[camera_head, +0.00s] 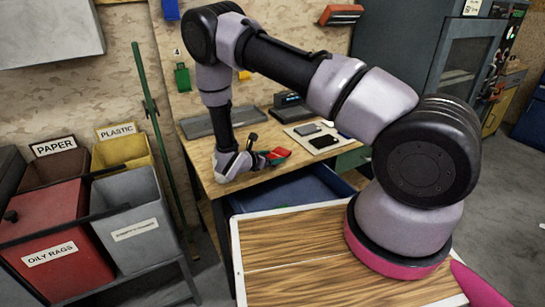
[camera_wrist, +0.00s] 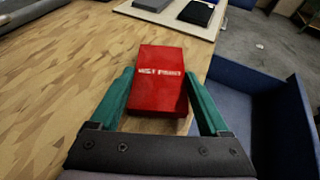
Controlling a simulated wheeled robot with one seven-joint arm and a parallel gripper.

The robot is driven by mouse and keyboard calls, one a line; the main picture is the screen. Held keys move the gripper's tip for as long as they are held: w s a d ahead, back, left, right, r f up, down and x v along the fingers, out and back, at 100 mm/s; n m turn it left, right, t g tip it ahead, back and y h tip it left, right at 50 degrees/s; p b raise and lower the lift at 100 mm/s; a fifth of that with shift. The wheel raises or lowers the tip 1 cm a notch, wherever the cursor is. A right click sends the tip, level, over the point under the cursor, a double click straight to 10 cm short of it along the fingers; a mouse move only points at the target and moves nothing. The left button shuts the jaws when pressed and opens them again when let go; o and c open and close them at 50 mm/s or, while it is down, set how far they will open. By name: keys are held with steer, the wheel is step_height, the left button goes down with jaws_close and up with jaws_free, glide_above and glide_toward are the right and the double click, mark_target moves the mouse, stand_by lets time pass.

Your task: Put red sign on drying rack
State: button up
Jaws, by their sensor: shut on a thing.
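My gripper (camera_wrist: 158,76) has green fingers on both sides of a red sign (camera_wrist: 157,90). The sign is a small flat red block with white lettering, and the gripper is shut on it. In the head view the red sign (camera_head: 279,153) shows at the end of my arm, over the right part of the wooden workbench (camera_head: 240,178). In the wrist view it lies over or on the bench top near its edge; I cannot tell whether it touches the wood. I cannot surely pick out the drying rack.
A pale board (camera_head: 298,131) with dark flat items lies on the bench. A laptop-like device (camera_head: 290,106) and grey tray (camera_head: 210,121) stand behind. A blue open bin (camera_head: 292,190) is below the bench's front edge. Waste bins (camera_head: 130,205) stand at left. Floor at right is clear.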

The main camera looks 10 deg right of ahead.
steer(key=shift+f, duration=0.45)
steer(key=o, duration=1.3)
